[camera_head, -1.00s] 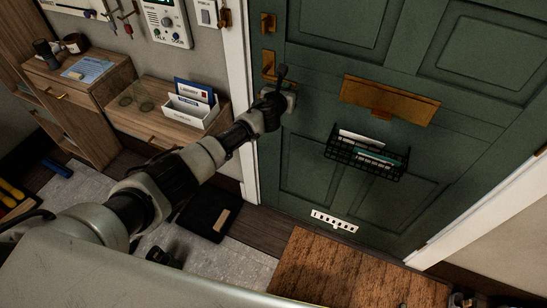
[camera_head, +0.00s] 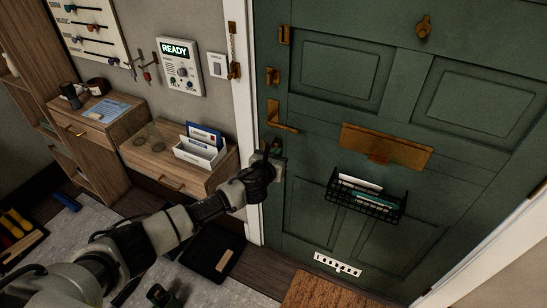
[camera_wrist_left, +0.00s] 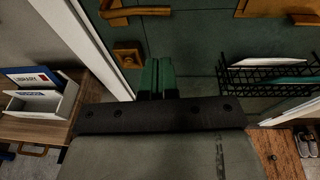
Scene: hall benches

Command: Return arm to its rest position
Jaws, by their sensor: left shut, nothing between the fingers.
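My left gripper (camera_head: 275,147) is in front of the green door (camera_head: 335,130) near its left edge, below the brass lever handle (camera_head: 281,117). In the left wrist view its two fingers (camera_wrist_left: 157,78) lie side by side, shut with nothing between them. The lever handle also shows at the top of the left wrist view (camera_wrist_left: 135,11). My left arm reaches in from the lower left of the head view. My right gripper is not in view.
A wooden shelf with a white letter holder (camera_head: 201,150) stands left of the door. A black wire basket (camera_head: 365,200) with papers hangs on the door, under a brass mail slot (camera_head: 386,147). A control box reading READY (camera_head: 180,67) is on the wall. A brown doormat (camera_head: 325,292) lies on the floor.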

